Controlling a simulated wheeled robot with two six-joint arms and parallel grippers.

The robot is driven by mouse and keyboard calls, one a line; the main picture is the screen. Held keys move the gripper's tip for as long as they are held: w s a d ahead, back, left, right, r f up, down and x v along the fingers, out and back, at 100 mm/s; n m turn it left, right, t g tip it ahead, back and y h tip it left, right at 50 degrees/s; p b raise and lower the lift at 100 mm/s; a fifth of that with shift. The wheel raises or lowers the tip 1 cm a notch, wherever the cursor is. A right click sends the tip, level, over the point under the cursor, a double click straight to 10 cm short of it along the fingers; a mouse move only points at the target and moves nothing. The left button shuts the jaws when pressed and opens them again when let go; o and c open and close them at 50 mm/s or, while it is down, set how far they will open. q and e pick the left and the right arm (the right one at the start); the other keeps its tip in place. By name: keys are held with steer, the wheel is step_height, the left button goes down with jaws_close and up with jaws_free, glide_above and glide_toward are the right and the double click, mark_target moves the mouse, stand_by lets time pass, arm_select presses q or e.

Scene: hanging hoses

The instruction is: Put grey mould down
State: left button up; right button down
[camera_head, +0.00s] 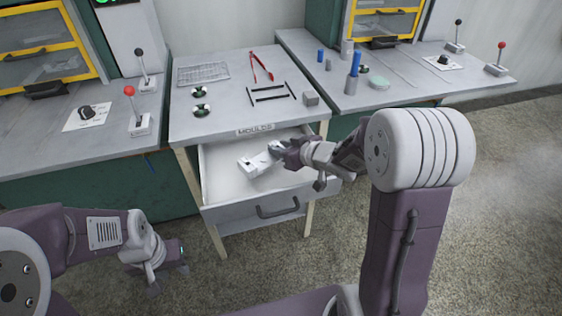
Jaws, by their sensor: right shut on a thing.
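My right gripper (279,150) reaches into the open drawer (222,178) under the middle table. It is shut on a small grey piece (274,147), which looks like the grey mould and is partly hidden by the gripper. A white block (250,166) with a dark spot lies on the drawer floor just left of the held piece. I cannot tell whether the two touch, or whether the held piece rests on the floor. My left gripper (178,260) is at the lower left, away from the drawer, and its fingers are too unclear to read.
The middle table holds a grey cube (311,99), red tongs (262,67), dark bars (270,93), a wire rack (203,73) and shiny round pieces (200,110). Side benches carry levers (139,117) and blue cylinders (352,78). The drawer's left and front floor is clear.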

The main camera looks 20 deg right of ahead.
step_height(320, 180, down, 4)
steer(key=b, duration=0.3)
steer(key=shift+f, duration=0.1)
steer(key=shift+r, duration=0.2)
steer(key=shift+f, duration=0.15)
steer(key=c, duration=1.1)
jaws_free()
